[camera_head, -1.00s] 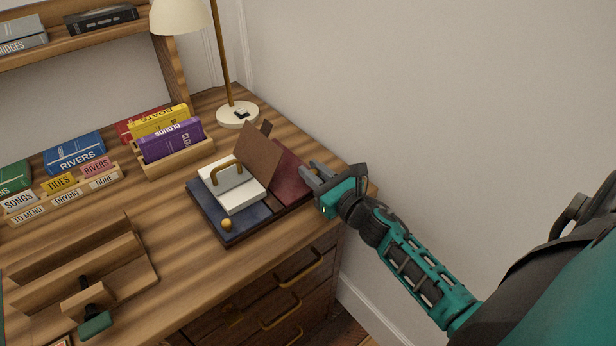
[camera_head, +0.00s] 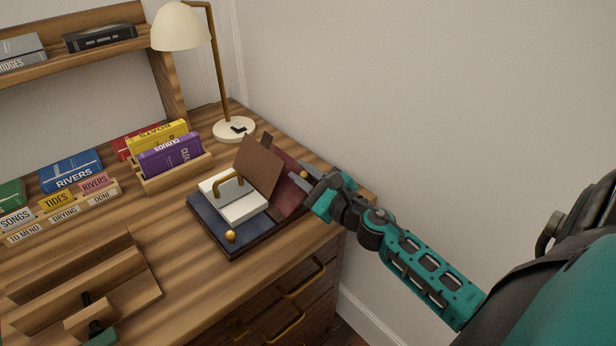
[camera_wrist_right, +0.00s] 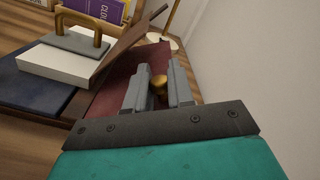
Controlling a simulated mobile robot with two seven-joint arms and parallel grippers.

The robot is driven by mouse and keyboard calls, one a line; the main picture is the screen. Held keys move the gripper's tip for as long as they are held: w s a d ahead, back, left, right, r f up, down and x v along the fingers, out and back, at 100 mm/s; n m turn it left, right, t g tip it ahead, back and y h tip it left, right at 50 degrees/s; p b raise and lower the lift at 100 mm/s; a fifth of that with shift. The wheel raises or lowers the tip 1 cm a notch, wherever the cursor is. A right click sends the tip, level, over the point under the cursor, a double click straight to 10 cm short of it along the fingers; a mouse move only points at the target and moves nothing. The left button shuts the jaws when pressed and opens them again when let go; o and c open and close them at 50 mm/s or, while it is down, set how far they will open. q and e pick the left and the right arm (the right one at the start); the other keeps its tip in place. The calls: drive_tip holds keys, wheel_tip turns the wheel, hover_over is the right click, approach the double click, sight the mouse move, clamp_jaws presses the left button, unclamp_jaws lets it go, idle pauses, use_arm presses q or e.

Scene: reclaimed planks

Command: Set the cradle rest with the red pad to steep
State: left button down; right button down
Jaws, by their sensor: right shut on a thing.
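The book cradle stands at the desk's front right corner. Its rest with the blue pad (camera_head: 218,228) is on the left. Its rest with the red pad (camera_head: 290,201) is on the right; its exact tilt is hard to tell. A book with a white page block (camera_head: 243,207) and a raised brown cover (camera_head: 258,165) lies in the cradle. My right gripper (camera_head: 304,180) is shut on a brass knob (camera_wrist_right: 159,87) at the red rest's outer edge. The blue rest has a brass knob (camera_head: 230,236) too. My left gripper is not in view.
A grey weight with a brass handle (camera_head: 228,182) sits on the pages. A wooden rack with books (camera_head: 178,178) and a lamp (camera_head: 234,130) stand behind. A wooden press (camera_head: 80,285) is at the left. The wall is close on the right.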

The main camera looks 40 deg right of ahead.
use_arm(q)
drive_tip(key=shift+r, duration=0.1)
use_arm(e)
drive_tip(key=shift+a+r+n, duration=0.3)
drive_tip(key=shift+n, duration=0.1)
drive_tip(key=c, duration=1.1)
unclamp_jaws()
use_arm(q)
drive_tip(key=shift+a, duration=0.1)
use_arm(e)
drive_tip(key=shift+o, duration=0.2)
drive_tip(key=shift+s, duration=0.1)
drive_tip(key=shift+s+f, duration=0.15)
drive_tip(key=shift+s, duration=0.15)
use_arm(q)
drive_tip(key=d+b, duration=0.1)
drive_tip(key=b, duration=0.1)
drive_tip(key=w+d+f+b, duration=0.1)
drive_tip(key=b, duration=0.1)
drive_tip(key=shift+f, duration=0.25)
use_arm(e)
drive_tip(key=s, duration=1.2)
drive_tip(key=shift+d, duration=0.45)
